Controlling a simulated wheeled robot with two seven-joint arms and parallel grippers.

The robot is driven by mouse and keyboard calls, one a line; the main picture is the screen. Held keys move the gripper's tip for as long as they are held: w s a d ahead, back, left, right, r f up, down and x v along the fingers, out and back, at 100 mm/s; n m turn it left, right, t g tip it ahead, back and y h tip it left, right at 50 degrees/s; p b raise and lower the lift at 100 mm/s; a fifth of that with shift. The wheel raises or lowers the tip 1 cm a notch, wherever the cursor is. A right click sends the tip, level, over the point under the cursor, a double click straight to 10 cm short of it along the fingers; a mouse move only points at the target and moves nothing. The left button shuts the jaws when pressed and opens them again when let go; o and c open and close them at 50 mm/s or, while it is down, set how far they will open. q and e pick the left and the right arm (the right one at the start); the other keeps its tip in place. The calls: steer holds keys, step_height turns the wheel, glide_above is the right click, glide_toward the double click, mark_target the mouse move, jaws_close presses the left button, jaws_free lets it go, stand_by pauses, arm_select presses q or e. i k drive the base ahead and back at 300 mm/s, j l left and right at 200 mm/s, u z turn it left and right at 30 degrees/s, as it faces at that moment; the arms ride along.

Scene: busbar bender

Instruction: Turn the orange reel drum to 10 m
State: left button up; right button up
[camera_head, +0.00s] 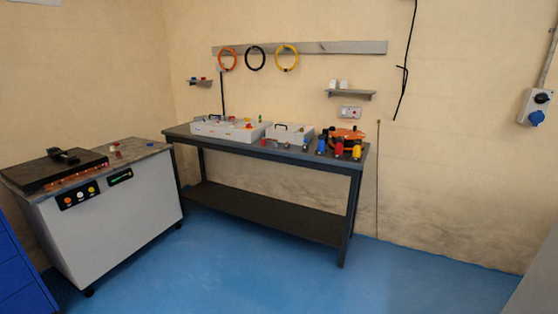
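The orange reel drum (347,133) sits at the right end of the dark workbench (262,156) against the back wall. It is small and far off, and no length marking on it can be read. Several blue, red and yellow items stand close in front of it and hide its lower part. Neither of my grippers shows in the head view.
White cases (230,128) stand on the bench left of the reel. A grey-white machine cabinet (110,215) stands at the left, beside blue drawers (20,265). The blue floor (240,275) in front of the bench is clear. A wall socket (537,107) hangs at right.

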mark_target(350, 135)
steer(key=i+j+z, duration=0.2)
steer(key=i+z, duration=0.15)
steer(key=i, duration=0.2)
steer(key=i+j+z, duration=0.3)
steer(key=i, duration=0.2)
steer(key=i+j+z, duration=0.35)
steer(key=i+j, duration=0.15)
